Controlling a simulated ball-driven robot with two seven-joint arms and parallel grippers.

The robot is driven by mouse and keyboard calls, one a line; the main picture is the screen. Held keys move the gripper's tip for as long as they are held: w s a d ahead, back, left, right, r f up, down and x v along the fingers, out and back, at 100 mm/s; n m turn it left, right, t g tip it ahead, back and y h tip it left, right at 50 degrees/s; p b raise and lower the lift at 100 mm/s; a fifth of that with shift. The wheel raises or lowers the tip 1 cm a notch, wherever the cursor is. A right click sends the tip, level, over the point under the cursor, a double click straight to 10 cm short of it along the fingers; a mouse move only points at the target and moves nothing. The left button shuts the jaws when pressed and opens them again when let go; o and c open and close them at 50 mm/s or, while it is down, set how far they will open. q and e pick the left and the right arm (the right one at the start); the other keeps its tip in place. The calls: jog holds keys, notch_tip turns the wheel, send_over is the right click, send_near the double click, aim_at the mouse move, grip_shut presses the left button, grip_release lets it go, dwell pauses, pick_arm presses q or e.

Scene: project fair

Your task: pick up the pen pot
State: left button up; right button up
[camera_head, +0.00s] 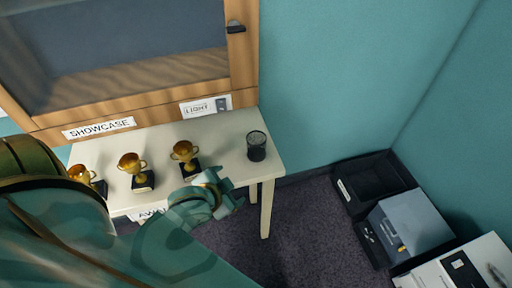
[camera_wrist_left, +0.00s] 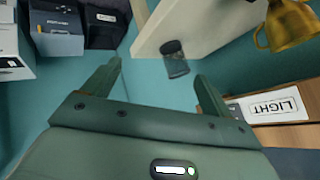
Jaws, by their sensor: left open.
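The pen pot (camera_head: 257,146) is a dark grey, mesh-like cup standing upright near the right end of the white table. It also shows in the left wrist view (camera_wrist_left: 175,60), ahead of the fingers and apart from them. My left gripper (camera_head: 232,188) is over the table's front edge, to the left of and nearer than the pot. In the left wrist view its two fingers (camera_wrist_left: 158,82) are spread with nothing between them. My right gripper is not in either view.
Gold trophies on black bases, one of them (camera_head: 184,152) close to my left gripper, stand along the white table (camera_head: 222,140). A wooden showcase (camera_head: 150,112) rises behind. Dark bins (camera_head: 372,178) and a grey box (camera_head: 415,222) sit at the right. The floor between is clear.

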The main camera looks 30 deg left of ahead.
aim_at(251, 147)
pick_arm(q)
jog(key=w+a+f+n+t+b, duration=0.1)
jog(key=w+n, duration=0.1)
jog(key=w, duration=0.3)
jog(key=w+a+f+n+t+h+b, duration=0.1)
jog(key=w+a+f+t, duration=0.1)
jog(key=w, duration=0.4)
jog(key=w+a+f+n+t+b, duration=0.1)
jog(key=w+a+n, duration=0.1)
jog(key=w, duration=0.3)
jog(key=shift+w+f+n+t, duration=0.3)
jog(key=shift+w+f, duration=0.05)
jog(key=shift+w, duration=0.35)
jog(key=b+x, duration=0.1)
jog(key=x, duration=0.1)
jog(key=b+x, duration=0.1)
jog(key=x, duration=0.1)
jog(key=shift+w+f, duration=0.1)
jog(key=shift+f, duration=0.4)
jog(key=shift+w, duration=0.4)
jog(key=shift+s, duration=0.1)
jog(key=shift+c, duration=0.6)
jog(key=c, duration=1)
